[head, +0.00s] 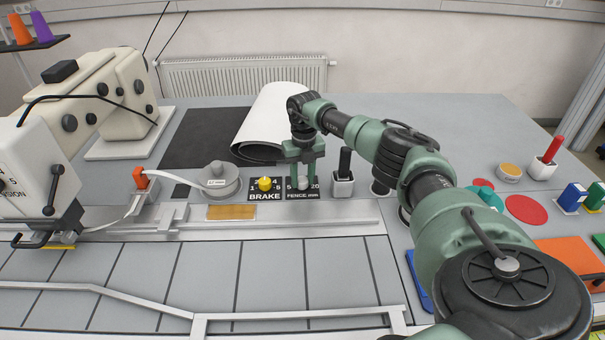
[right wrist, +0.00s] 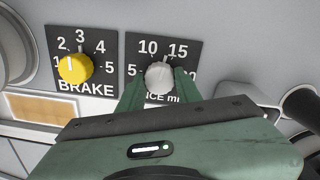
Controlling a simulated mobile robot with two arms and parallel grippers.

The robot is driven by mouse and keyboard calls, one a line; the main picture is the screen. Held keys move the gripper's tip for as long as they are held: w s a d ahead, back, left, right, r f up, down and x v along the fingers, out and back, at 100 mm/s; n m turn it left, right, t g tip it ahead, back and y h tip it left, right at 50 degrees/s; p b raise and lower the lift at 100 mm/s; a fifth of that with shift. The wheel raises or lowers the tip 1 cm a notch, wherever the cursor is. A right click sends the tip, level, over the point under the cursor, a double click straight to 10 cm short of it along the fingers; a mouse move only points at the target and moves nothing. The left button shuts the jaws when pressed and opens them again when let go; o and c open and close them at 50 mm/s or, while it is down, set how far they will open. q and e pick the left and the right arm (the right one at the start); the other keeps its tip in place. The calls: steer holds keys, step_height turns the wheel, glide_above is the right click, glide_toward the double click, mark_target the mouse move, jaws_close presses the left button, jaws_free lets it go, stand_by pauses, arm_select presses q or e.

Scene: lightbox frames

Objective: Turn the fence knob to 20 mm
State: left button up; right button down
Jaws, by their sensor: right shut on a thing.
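The fence knob (right wrist: 160,78) is a pale grey round knob on a black dial plate marked 5, 10 and 15 in the right wrist view; the 20 is mostly hidden behind a finger. Its pointer line is faint and seems to face up between 10 and 15, but I cannot read it exactly. My right gripper (right wrist: 159,88) is shut on the knob, one green finger on each side. In the head view the right gripper (head: 303,172) reaches down from above over the fence plate (head: 316,195), covering much of its scale. My left gripper is not in view.
The yellow brake knob (head: 264,184) sits close left of the fence plate. A grey spool (head: 217,182) stands farther left. A rolled white sheet (head: 270,120) lies behind. A metal rail (head: 320,216) runs in front.

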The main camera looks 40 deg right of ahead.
steer(key=m+p, duration=0.1)
steer(key=m, duration=0.3)
steer(key=shift+r+m+p, duration=0.15)
steer(key=shift+m+p, duration=0.15)
steer(key=shift+p, duration=0.1)
steer(key=m+p, duration=0.1)
steer(key=m, duration=0.2)
steer(key=shift+m+p, duration=0.3)
steer(key=shift+p, duration=0.1)
steer(key=m+p, duration=0.2)
steer(key=m, duration=0.2)
steer(key=shift+w, duration=0.1)
steer(key=shift+m+p, duration=0.85)
steer(key=shift+m, duration=0.85)
steer(key=c, duration=1)
jaws_free()
steer(key=shift+o, duration=0.2)
